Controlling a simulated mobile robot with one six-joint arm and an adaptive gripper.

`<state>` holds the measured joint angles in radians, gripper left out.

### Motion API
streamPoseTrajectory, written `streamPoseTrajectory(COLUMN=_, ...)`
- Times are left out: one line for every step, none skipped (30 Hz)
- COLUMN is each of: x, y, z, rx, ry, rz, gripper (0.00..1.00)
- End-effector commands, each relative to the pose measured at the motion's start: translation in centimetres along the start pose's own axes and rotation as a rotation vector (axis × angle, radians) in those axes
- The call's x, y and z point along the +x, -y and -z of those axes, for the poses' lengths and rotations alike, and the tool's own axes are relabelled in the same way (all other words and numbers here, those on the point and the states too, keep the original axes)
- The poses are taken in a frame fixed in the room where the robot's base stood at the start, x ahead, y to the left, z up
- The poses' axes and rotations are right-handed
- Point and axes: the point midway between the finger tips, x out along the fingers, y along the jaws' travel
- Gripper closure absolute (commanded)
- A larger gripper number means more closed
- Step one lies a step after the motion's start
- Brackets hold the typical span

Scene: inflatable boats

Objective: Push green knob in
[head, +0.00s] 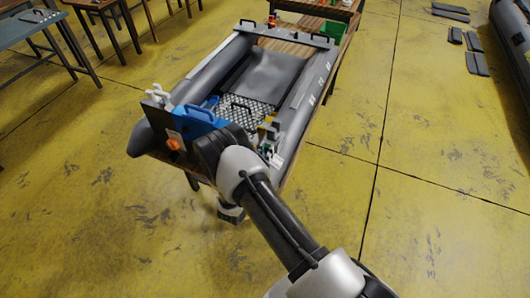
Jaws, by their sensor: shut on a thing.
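The grey inflatable boat (310,105) lies on a wooden table. A small green part (267,149) shows at its near right end, beside yellow and white parts; it is too small to tell whether this is the green knob or how far in it sits. My arm comes up from the lower right and its dark wrist is over the near end of the boat. The fingers of my gripper are not distinguishable there, so what they touch is hidden.
A blue part (193,122) and an orange knob (173,144) are on the near left end of the boat. A black grid (245,107) lies inside it. A green crate (331,32) stands behind. Tables are at the upper left.

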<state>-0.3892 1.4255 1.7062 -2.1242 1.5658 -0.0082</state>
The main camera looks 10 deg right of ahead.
Motion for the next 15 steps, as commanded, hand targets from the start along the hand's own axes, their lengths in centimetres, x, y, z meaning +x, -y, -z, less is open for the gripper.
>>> streamPoseTrajectory(x=-0.01, y=0.02, z=0.03, rx=0.0, ry=0.0, rz=0.0, gripper=1.0)
streamPoseTrajectory(x=-0.01, y=0.02, z=0.03, rx=0.0, ry=0.0, rz=0.0, gripper=1.0)
streamPoseTrajectory(x=0.03, y=0.02, z=0.05, rx=0.0, ry=0.0, rz=0.0, gripper=1.0)
streamPoseTrajectory(x=0.11, y=0.02, z=0.09, rx=0.0, ry=0.0, rz=0.001, gripper=1.0)
streamPoseTrajectory(x=0.2, y=0.03, z=0.15, rx=0.0, ry=0.0, rz=0.001, gripper=1.0)
streamPoseTrajectory(x=0.31, y=0.03, z=0.19, rx=0.0, ry=0.0, rz=0.001, gripper=1.0)
streamPoseTrajectory(x=0.35, y=0.04, z=0.18, rx=-0.001, ry=-0.001, rz=0.0, gripper=1.0)
streamPoseTrajectory(x=0.34, y=0.04, z=0.14, rx=-0.001, ry=-0.001, rz=0.0, gripper=1.0)
streamPoseTrajectory(x=0.32, y=0.03, z=0.09, rx=-0.001, ry=-0.001, rz=0.0, gripper=1.0)
streamPoseTrajectory(x=0.32, y=0.03, z=0.08, rx=-0.001, ry=-0.001, rz=0.0, gripper=1.0)
streamPoseTrajectory(x=0.32, y=0.03, z=0.07, rx=-0.001, ry=-0.001, rz=0.0, gripper=1.0)
streamPoseTrajectory(x=0.32, y=0.04, z=0.07, rx=-0.001, ry=-0.001, rz=0.0, gripper=1.0)
streamPoseTrajectory(x=0.32, y=0.04, z=0.07, rx=-0.001, ry=-0.001, rz=0.0, gripper=1.0)
streamPoseTrajectory(x=0.32, y=0.04, z=0.07, rx=-0.001, ry=-0.001, rz=0.0, gripper=0.8)
streamPoseTrajectory(x=0.32, y=0.04, z=0.07, rx=-0.001, ry=-0.001, rz=0.0, gripper=0.77)
